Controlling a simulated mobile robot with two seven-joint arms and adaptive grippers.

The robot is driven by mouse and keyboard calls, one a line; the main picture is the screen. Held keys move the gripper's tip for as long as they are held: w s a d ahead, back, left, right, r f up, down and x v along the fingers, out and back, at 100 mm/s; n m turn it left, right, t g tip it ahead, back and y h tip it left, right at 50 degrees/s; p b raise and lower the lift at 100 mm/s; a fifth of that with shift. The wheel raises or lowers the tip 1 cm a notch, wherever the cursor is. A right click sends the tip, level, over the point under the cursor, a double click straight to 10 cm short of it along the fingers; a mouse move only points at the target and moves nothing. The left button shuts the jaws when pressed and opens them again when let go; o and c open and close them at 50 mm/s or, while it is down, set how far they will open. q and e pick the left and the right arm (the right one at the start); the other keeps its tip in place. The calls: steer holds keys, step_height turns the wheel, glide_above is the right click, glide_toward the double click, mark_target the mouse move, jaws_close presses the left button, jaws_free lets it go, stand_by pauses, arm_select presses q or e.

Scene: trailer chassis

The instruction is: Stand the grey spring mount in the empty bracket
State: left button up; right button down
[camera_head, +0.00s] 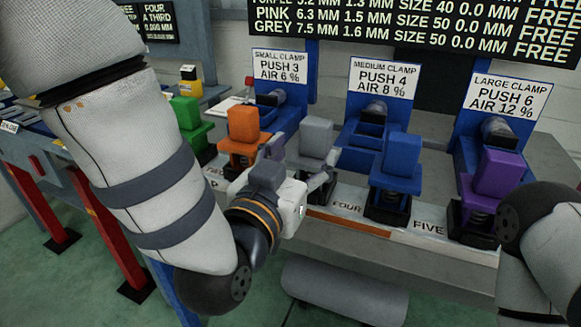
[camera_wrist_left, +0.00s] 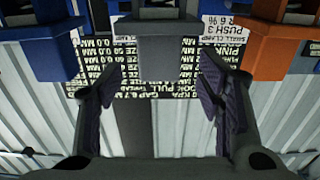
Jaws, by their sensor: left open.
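The grey spring mount (camera_head: 316,135) stands upright in the row of coloured mounts, between the orange and blue ones. Its lower part is hidden behind my left gripper (camera_head: 298,165) in the head view. My left gripper is open, its fingers spread just in front of the grey mount. In the left wrist view, which is upside down, the grey block (camera_wrist_left: 158,48) lies between the lines of the two open fingers (camera_wrist_left: 158,85), with a gap on each side. A blue bracket (camera_head: 362,138) under the medium clamp sign looks empty. My right gripper is out of view.
Orange (camera_head: 243,125) and blue (camera_head: 401,156) mounts flank the grey one; green (camera_head: 186,113) and purple (camera_head: 497,175) stand farther out. The grey bench front (camera_head: 340,247) drops to a green floor. My right arm is at the right edge.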

arm_select(q)
steer(key=v, duration=0.5)
steer(key=s+a+f+n+g+y, duration=0.1)
steer(key=s+a+f+g, duration=0.2)
steer(key=f, duration=0.5)
steer(key=s+a+f+g+y, duration=0.1)
steer(key=s+a+f+g, duration=0.2)
steer(key=f, duration=0.6)
steer(key=s+a+f+n+g+y, duration=0.1)
steer(key=s+a+f+g, duration=0.25)
steer(key=f, duration=0.45)
steer(key=s+a+f+g+y, duration=0.1)
steer(key=s+a+f+g, duration=0.2)
steer(key=s, duration=0.5)
steer(key=s+a+f+n+g, duration=0.1)
steer(key=s+a+f+g, duration=0.2)
steer(key=s, duration=0.5)
steer(key=s+a+f+n+g+y, duration=0.1)
steer(key=s+a+f+g, duration=0.2)
steer(key=s, duration=0.5)
step_height(320, 180, down, 3)
steer(key=shift+s+r+g+y, duration=0.15)
steer(key=shift+s+g+y, duration=0.15)
steer(key=shift+g, duration=0.15)
steer(key=shift+w+a, duration=0.1)
steer(key=shift+c, duration=0.6)
